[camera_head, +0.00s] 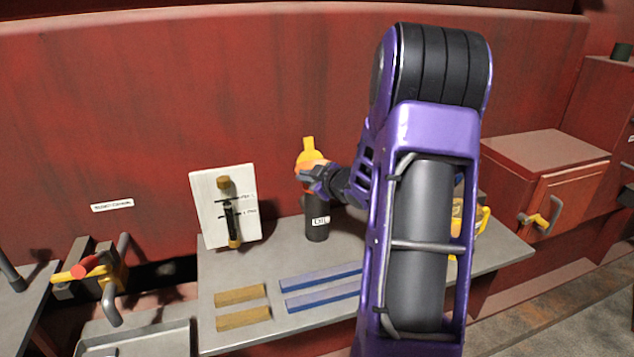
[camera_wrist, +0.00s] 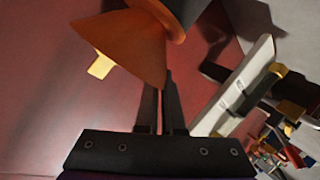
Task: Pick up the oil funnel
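The oil funnel (camera_head: 308,158) is orange with a yellow tab and sits at the top of a black bottle labelled OIL (camera_head: 317,228). In the wrist view the funnel's orange cone (camera_wrist: 125,45) fills the upper left, with the dark bottle (camera_wrist: 185,8) beyond it. My gripper (camera_head: 318,178) reaches the funnel from the right. In the wrist view my gripper's fingers (camera_wrist: 167,82) are close together with the edge of the cone between them. The cone hides part of the fingertips. The funnel's lower end is hidden.
The grey bench (camera_head: 235,285) holds a white dipstick board (camera_head: 222,205), two tan bars (camera_head: 242,306) and two blue bars (camera_head: 322,285). My arm hides part of a yellow object (camera_head: 481,220) at the right. A red wall (camera_head: 150,110) stands close behind.

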